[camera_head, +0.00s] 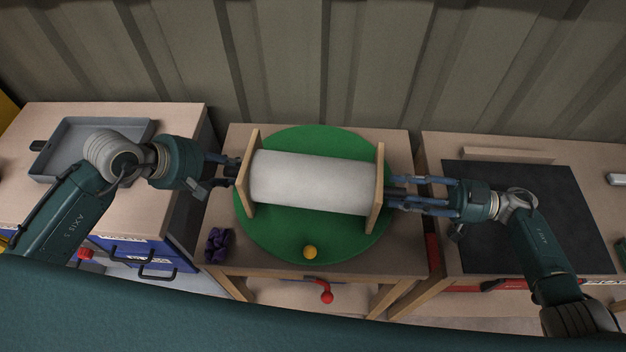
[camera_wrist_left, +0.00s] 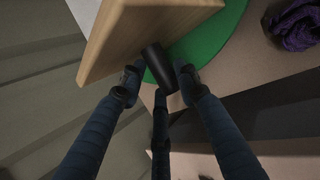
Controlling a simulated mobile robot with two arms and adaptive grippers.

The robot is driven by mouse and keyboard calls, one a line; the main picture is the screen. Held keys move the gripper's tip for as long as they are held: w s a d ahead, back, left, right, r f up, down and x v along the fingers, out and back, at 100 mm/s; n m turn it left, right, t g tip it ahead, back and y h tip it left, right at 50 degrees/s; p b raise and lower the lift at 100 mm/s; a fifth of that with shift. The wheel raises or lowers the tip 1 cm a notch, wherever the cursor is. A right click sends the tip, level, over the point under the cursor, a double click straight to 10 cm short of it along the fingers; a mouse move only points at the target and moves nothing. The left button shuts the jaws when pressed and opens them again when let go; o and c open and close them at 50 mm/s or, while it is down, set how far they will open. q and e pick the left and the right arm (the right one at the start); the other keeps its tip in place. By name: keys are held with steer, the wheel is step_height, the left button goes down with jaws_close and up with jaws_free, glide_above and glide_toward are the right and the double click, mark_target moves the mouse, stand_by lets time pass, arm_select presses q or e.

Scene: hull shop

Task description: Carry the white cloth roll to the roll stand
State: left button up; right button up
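The white cloth roll (camera_head: 312,182) lies level between two upright wooden end boards (camera_head: 250,172) over a round green disc (camera_head: 310,141) on the middle table. I cannot tell whether the boards touch the disc. My left gripper (camera_head: 231,172) is at the left board. In the left wrist view its fingertips (camera_wrist_left: 160,78) sit close on both sides of a dark peg (camera_wrist_left: 160,70) at the board (camera_wrist_left: 140,35), apparently touching it. My right gripper (camera_head: 394,191) is level with the right board; its fingertips and any peg there are too small to judge. No separate roll stand is clearly recognisable.
A yellow ball (camera_head: 310,252) lies at the disc's front edge. A purple crumpled cloth (camera_head: 218,244) lies on the table's front left. A grey tray (camera_head: 75,165) is on the left cabinet. A dark mat (camera_head: 530,200) and a wooden strip (camera_head: 508,155) lie on the right bench. A corrugated wall stands behind.

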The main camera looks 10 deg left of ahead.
arm_select(q)
jaws_close()
arm_select(e)
jaws_close()
